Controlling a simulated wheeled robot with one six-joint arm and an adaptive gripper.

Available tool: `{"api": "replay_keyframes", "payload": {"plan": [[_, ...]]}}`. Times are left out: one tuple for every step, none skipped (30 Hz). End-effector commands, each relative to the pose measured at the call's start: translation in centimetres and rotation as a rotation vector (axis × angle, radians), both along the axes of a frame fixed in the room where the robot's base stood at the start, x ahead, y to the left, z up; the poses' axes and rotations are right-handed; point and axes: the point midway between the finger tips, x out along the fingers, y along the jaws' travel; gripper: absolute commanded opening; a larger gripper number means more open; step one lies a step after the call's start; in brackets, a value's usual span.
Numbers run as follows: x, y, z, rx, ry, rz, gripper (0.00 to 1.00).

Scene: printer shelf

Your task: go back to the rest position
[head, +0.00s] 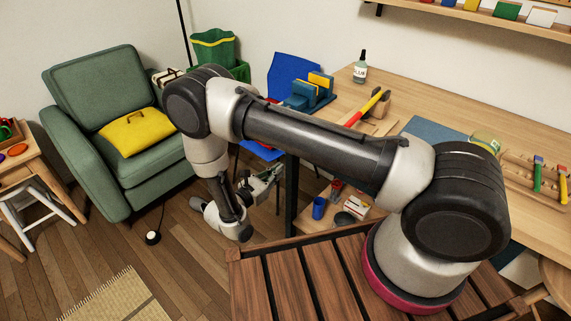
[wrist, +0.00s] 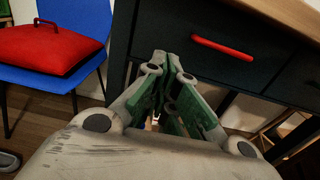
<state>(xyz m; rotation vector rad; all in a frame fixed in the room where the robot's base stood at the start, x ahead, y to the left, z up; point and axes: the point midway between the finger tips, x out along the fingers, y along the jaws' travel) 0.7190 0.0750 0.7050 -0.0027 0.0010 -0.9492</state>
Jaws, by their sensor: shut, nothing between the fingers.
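My gripper (head: 268,178) hangs at the end of my folded arm in the head view, low between the green armchair and the desk. In the wrist view, my gripper (wrist: 174,62) points forward with its green-padded fingers together and nothing between them. Ahead of it is the dark drawer front of the desk (wrist: 268,72) with a red handle (wrist: 222,47). The fingertips overlap the drawer front in the picture; I cannot tell how wide the gap is.
The wooden desk (head: 410,100) carries a glue bottle (head: 360,70) and tools.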

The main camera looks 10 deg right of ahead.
Motion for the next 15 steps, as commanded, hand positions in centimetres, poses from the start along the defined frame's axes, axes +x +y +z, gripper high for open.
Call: {"api": "replay_keyframes", "payload": {"plan": [[-0.2,0.3,0.0,0.000,0.000,0.001,0.00],[-0.3,0.4,0.0,0.000,0.000,0.001,0.00],[-0.4,0.5,0.0,0.000,0.000,0.001,0.00],[-0.4,0.5,0.0,0.000,0.000,0.000,0.00],[-0.4,0.5,0.0,-0.001,0.002,0.000,0.00],[-0.4,0.5,-0.1,0.001,0.008,-0.001,0.00],[-0.5,0.4,-0.4,0.006,0.017,-0.005,0.00],[-0.8,0.2,-0.6,0.012,0.026,-0.020,0.00],[-1.2,-0.4,-0.9,0.019,0.039,-0.046,0.00],[-1.8,-1.0,-1.1,0.021,0.049,-0.070,0.00],[-2.4,-1.6,-1.3,0.023,0.062,-0.095,0.00],[-3.4,-2.7,-1.6,0.024,0.079,-0.133,0.00],[-4.2,-3.5,-1.7,0.024,0.092,-0.165,0.00],[-5.2,-4.3,-1.6,0.032,0.103,-0.205,0.00],[-6.4,-5.1,-0.6,0.059,0.109,-0.272,0.00]]}}
